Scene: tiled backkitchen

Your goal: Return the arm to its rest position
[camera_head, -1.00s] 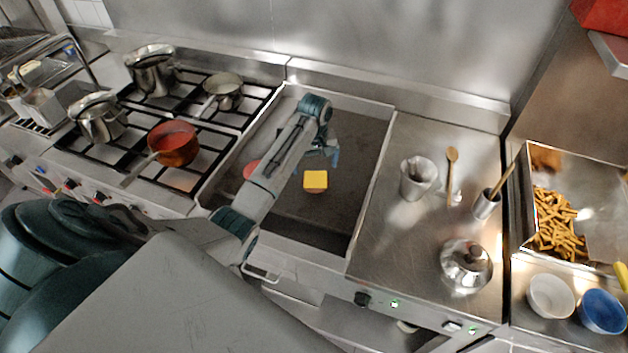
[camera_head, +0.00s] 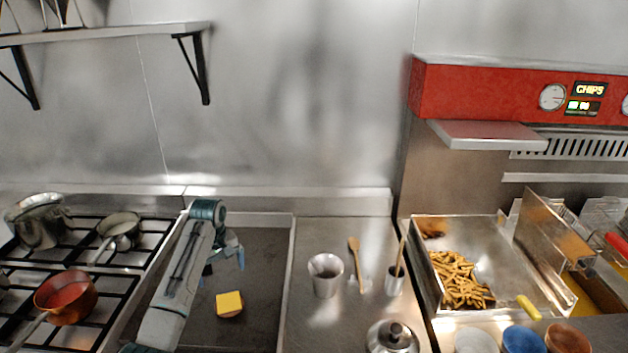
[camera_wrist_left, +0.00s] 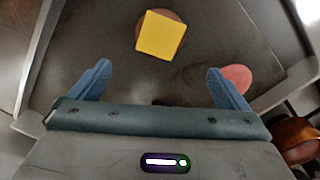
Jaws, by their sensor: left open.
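My left arm comes in from the lower left in the head view, over the griddle. My left gripper (camera_head: 232,256) is open and empty above the dark griddle plate (camera_head: 258,262). In the left wrist view its two blue fingers (camera_wrist_left: 160,84) stand wide apart with nothing between them. A patty topped with a yellow cheese slice (camera_head: 229,303) lies on the griddle, apart from the gripper; the cheese slice also shows in the left wrist view (camera_wrist_left: 160,36). A reddish round patty (camera_wrist_left: 236,78) lies near the right finger in that view. My right gripper is not in view.
A copper pan (camera_head: 67,298) and steel pots stand on the stove at left. A metal cup (camera_head: 325,275), wooden spoon (camera_head: 355,262) and lidded steel dish (camera_head: 392,338) are on the right counter. A chip tray (camera_head: 418,280) stands beyond. A wall shelf (camera_head: 100,33) hangs upper left.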

